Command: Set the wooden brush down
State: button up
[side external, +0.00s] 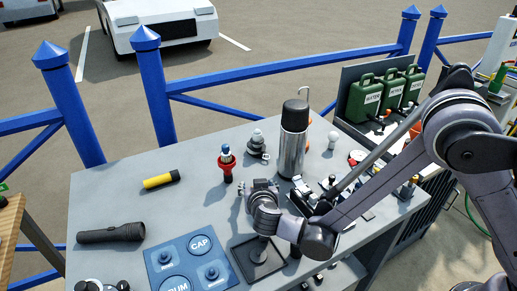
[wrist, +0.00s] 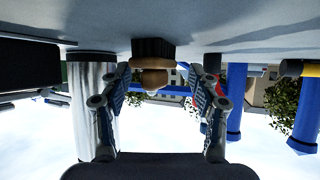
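The wooden brush (wrist: 153,64) shows in the wrist view, which is upside down, with a rounded wooden knob and dark bristles. Its bristles are against the grey tabletop (wrist: 230,20), and it looks upright. My gripper (wrist: 158,82) has its two fingers on either side of the knob, with a visible gap on each side. It is open. In the side external view my gripper (side external: 244,196) is low over the middle of the table, and I cannot make out the brush there.
A steel flask (side external: 292,142) stands close by. A red and blue object (side external: 227,163) and a stack of grey discs (side external: 257,143) are behind my gripper. A blue tray (side external: 207,277), a black square tray (side external: 240,248), and yellow (side external: 160,180) and black (side external: 110,233) torches lie around.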

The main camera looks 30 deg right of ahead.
grip_shut()
jog(key=shift+r, duration=0.1)
notch_tip(320, 180, up, 9)
jog(key=shift+f, duration=0.2)
jog(key=shift+a+r, duration=0.1)
jog(key=shift+r, duration=0.2)
jog(key=w+a+n+y, duration=0.3)
jog(key=a+y, duration=0.1)
jog(key=a, duration=0.4)
jog(key=w+a+n+y, duration=0.3)
jog(key=a, duration=0.6)
jog(key=shift+n+t, duration=0.3)
jog(key=shift+t, duration=0.1)
notch_tip(320, 180, down, 4)
jog(key=shift+f, duration=0.1)
jog(key=shift+d+f, duration=0.1)
jog(key=shift+f, duration=2.35)
